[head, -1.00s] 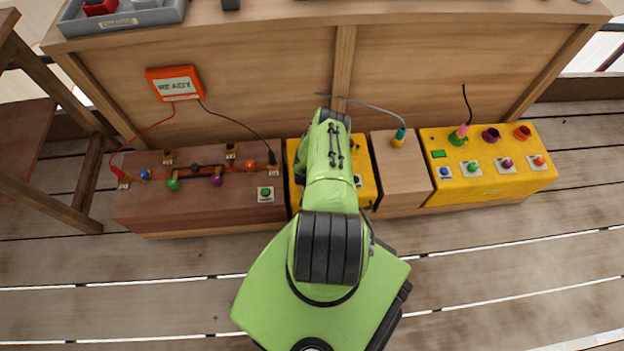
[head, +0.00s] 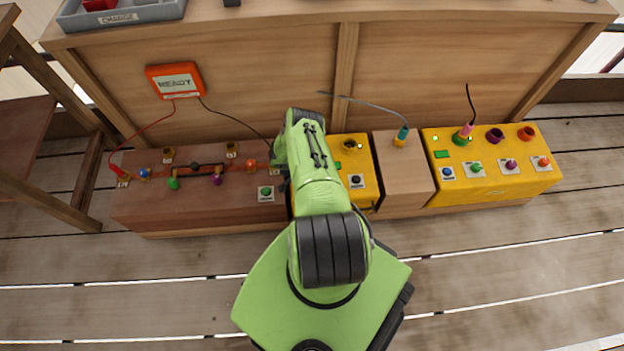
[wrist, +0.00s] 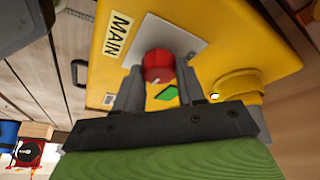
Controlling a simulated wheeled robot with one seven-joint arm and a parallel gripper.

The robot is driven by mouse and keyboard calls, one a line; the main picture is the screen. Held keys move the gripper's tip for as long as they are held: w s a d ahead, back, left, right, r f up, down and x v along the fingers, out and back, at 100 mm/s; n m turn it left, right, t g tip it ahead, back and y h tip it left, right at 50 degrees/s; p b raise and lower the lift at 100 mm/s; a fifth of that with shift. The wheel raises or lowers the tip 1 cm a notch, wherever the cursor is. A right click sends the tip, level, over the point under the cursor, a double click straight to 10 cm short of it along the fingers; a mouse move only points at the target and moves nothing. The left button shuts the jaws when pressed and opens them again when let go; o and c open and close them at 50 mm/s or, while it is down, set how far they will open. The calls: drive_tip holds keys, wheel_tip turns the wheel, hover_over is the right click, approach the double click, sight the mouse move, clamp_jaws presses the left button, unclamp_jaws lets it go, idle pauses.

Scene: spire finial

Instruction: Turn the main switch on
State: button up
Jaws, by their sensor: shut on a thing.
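The main switch is a red knob (wrist: 157,66) on a pale plate beside a "MAIN" label (wrist: 118,35) on a yellow box (wrist: 110,70), in the wrist view. My gripper (wrist: 158,78) has its two dark fingers on either side of the knob, shut on it. A green patch (wrist: 165,93) shows just below the knob, between the fingers. In the head view the yellow box (head: 368,180) stands at the middle of the row; my green arm covers its left part, the knob and my gripper.
A brown panel (head: 150,210) with colored knobs and leads stands to the left, an orange "READY" meter (head: 176,81) above it. A plain wooden block (head: 402,175) and a larger yellow box (head: 490,190) stand to the right. A lead (head: 365,102) arches behind.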

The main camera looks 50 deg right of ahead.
drive_tip(key=shift+s, duration=0.1)
idle(0.4)
drive_tip(key=o, duration=1)
drive_tip(key=shift+o, duration=0.2)
drive_tip(key=p+v, duration=0.7)
drive_tip(key=v, duration=0.8)
drive_tip(key=shift+w+r, duration=0.25)
drive_tip(key=shift+r, duration=0.1)
drive_tip(key=shift+a, duration=0.1)
